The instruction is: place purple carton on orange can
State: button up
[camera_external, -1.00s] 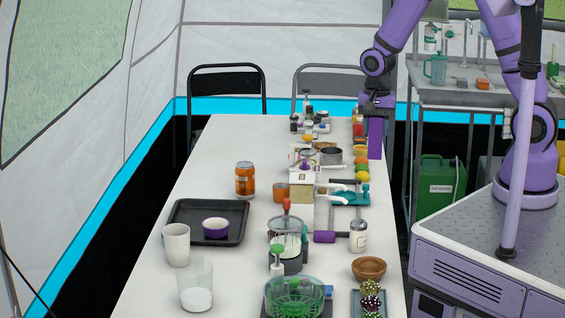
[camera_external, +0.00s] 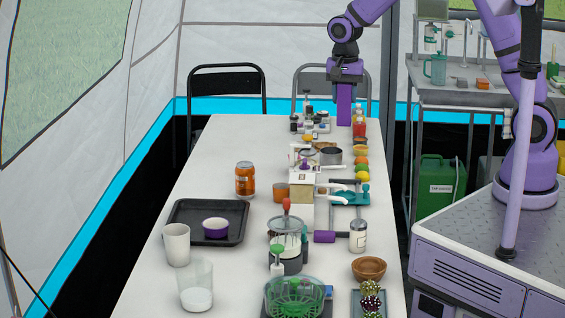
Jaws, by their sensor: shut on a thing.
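My gripper (camera_external: 345,78) is at the far end of the table, shut on the purple carton (camera_external: 344,104). The carton hangs upright below the jaws, in the air near the far right part of the table. The orange can (camera_external: 245,180) stands upright on the left half of the white table, well to the left of and nearer the camera than the carton. Its top is bare.
A dark tray (camera_external: 190,212) with a purple bowl (camera_external: 215,228) lies in front of the can. Pots, jars and a cream carton (camera_external: 302,190) crowd the table's middle. The table (camera_external: 215,148) is clear behind the can.

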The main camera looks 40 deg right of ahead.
jog(key=w+a+f, duration=0.1)
jog(key=w+a, duration=0.5)
jog(key=w, duration=0.7)
jog(key=w+a, duration=0.6)
jog(key=w, duration=0.8)
jog(key=shift+n, duration=0.3)
notch_tip(320, 180, down, 15)
jog(key=shift+a, duration=0.1)
jog(key=shift+f, duration=0.1)
jog(key=o, duration=1)
jog(key=shift+o, duration=0.2)
notch_tip(320, 180, up, 12)
